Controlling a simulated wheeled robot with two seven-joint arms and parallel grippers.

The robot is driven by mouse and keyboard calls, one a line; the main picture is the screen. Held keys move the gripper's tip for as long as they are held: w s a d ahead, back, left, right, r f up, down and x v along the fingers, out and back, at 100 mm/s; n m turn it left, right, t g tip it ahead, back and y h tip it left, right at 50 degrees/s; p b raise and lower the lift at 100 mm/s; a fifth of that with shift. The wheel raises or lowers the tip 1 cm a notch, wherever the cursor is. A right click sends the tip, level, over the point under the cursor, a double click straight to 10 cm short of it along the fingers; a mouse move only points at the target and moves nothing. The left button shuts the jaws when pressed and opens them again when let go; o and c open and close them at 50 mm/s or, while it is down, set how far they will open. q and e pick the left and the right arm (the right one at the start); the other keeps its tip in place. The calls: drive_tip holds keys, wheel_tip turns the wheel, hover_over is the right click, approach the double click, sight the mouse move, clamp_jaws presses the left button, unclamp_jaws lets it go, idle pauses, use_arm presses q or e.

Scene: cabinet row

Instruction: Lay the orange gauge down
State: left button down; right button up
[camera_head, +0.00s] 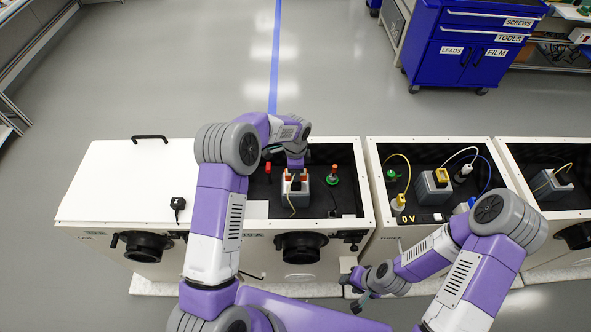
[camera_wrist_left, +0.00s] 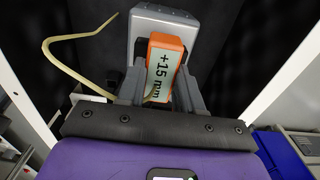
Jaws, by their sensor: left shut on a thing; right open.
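The orange gauge (camera_wrist_left: 166,62), labelled "+15 mm", sits between the fingers of my left gripper (camera_wrist_left: 158,92) in the left wrist view. My left gripper is shut on it. In the head view my left gripper (camera_head: 295,172) reaches down into the open cabinet (camera_head: 345,160), with orange showing at its fingers. A grey box (camera_wrist_left: 196,30) with a pale yellow lead is just beyond the gauge; I cannot tell if they touch. It also shows in the head view (camera_head: 297,200). My right gripper (camera_head: 358,283) is open and empty in front of the cabinets.
A red-handled item (camera_head: 268,170) and a red-topped post with a green base (camera_head: 333,176) stand in the same cabinet. A closed white lid (camera_head: 120,185) lies left, with a small black item (camera_head: 178,204) on it.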

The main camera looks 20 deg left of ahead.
use_arm(q)
drive_tip(key=shift+f, duration=0.35)
idle(0.7)
drive_tip(key=c, duration=0.7)
unclamp_jaws()
drive_tip(key=shift+o, duration=0.2)
